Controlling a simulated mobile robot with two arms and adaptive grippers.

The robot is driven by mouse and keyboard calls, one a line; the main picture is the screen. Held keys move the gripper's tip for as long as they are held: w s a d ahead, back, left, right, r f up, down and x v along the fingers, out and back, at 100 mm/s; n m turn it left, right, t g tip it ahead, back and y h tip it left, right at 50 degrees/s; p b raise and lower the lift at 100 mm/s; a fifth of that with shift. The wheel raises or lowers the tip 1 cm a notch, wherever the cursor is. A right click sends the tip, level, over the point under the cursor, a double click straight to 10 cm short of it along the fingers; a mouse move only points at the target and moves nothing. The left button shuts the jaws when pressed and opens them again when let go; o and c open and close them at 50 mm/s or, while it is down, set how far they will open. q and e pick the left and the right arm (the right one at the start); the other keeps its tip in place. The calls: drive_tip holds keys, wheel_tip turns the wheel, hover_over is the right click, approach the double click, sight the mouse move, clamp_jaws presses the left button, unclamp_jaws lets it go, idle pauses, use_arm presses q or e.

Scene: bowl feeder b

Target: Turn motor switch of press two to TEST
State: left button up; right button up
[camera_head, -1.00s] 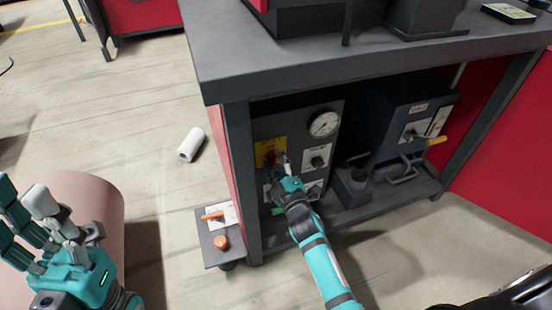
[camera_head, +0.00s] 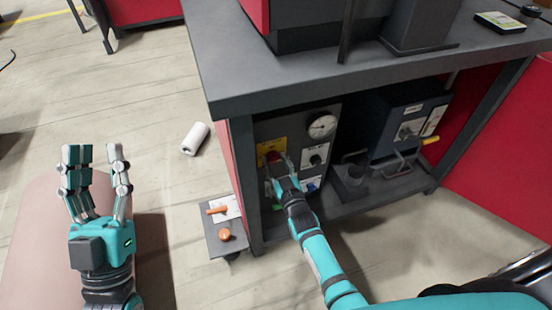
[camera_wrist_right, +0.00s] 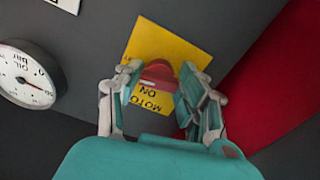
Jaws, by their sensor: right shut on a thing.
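The red motor switch (camera_wrist_right: 158,72) sits on a yellow plate (camera_wrist_right: 160,42) on the grey press panel. In the wrist view the plate's letters "MOTO" and "ON" are upside down. In the head view the switch (camera_head: 272,157) is at the panel's upper left, partly hidden by my fingers. My right gripper (camera_wrist_right: 157,80) is shut on the switch, one finger set on each side of it. It also shows in the head view (camera_head: 280,165). My left gripper (camera_head: 92,152) is at the far left, fingers up and apart, empty. Which position the switch points to cannot be read.
A dial gauge (camera_head: 321,126) and other switch plates (camera_head: 315,157) are beside the yellow plate. The grey bench top (camera_head: 350,72) overhangs the panel, with a table leg (camera_head: 246,180) just left. A small shelf (camera_head: 226,243) holds orange-handled items. A white roll (camera_head: 195,138) lies on the floor.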

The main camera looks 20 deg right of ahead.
use_arm(q)
drive_tip(key=shift+w+d+f+g+y+p, duration=0.1)
drive_tip(key=shift+w+f+g+y+p, duration=0.15)
drive_tip(key=shift+w+f+g, duration=0.7)
drive_tip(key=shift+w+d+f+g+y+p, duration=0.2)
drive_tip(key=shift+w+f+g, duration=0.4)
drive_tip(key=shift+f, duration=0.5)
use_arm(e)
drive_tip(key=shift+f+m, duration=0.15)
drive_tip(key=shift+m, duration=1.05)
use_arm(q)
drive_tip(key=shift+a, duration=0.15)
use_arm(e)
drive_tip(key=o, duration=1.2)
drive_tip(key=s, duration=1.2)
drive_tip(key=shift+d, duration=0.2)
